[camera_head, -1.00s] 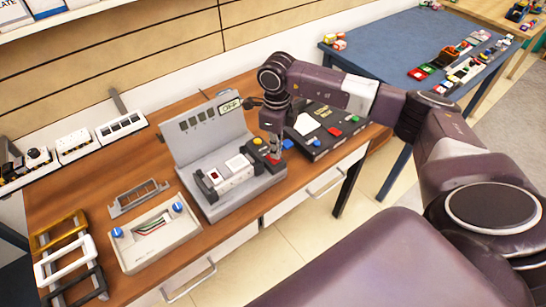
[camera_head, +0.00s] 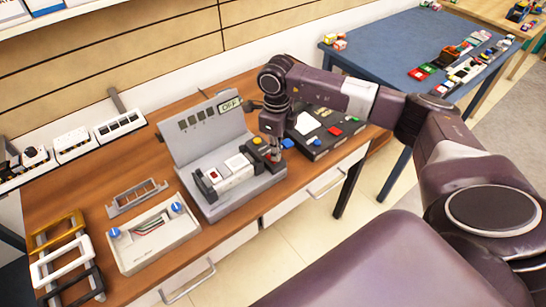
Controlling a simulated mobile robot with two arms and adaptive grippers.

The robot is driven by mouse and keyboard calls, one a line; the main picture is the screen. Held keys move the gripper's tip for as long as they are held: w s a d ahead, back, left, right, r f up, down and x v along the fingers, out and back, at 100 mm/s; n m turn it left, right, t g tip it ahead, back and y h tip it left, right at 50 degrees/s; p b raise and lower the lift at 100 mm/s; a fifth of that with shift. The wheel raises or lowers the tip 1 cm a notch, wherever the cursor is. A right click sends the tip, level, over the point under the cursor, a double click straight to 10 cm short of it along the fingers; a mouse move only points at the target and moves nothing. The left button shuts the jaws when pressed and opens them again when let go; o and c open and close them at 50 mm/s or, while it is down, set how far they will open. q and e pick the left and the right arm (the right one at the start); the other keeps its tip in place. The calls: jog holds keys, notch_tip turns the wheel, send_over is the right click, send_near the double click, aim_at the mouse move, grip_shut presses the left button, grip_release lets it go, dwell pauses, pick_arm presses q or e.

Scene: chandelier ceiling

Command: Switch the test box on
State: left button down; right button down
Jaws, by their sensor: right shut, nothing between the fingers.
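The grey test box (camera_head: 196,143) stands on the wooden desk, with a raised back panel and a small display (camera_head: 231,104) that reads OFF. A white module with a red part (camera_head: 237,168) sits on its base. A yellow button (camera_head: 257,141) is at the base's right end. My right gripper (camera_head: 275,158) is shut and empty, pointing down at the right end of the base, beside the yellow button. A red part shows at its fingertips. Whether the fingertips touch the box I cannot tell. My left gripper is not in view.
A black tray (camera_head: 318,142) with coloured parts lies right of the box, close behind my gripper. A white device with blue knobs (camera_head: 152,236), a grey rack (camera_head: 137,197) and several frames (camera_head: 62,267) lie to the left. White units (camera_head: 119,126) line the wall.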

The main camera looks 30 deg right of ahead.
jog(key=shift+s+f+b, duration=0.1)
jog(key=shift+f+b, duration=0.25)
jog(key=shift+f, duration=0.15)
jog(key=shift+r, duration=0.15)
jog(key=shift+r+p, duration=0.75)
jog(key=shift+r, duration=0.15)
jog(key=shift+r+p, duration=1.4)
jog(key=shift+r, duration=1.1)
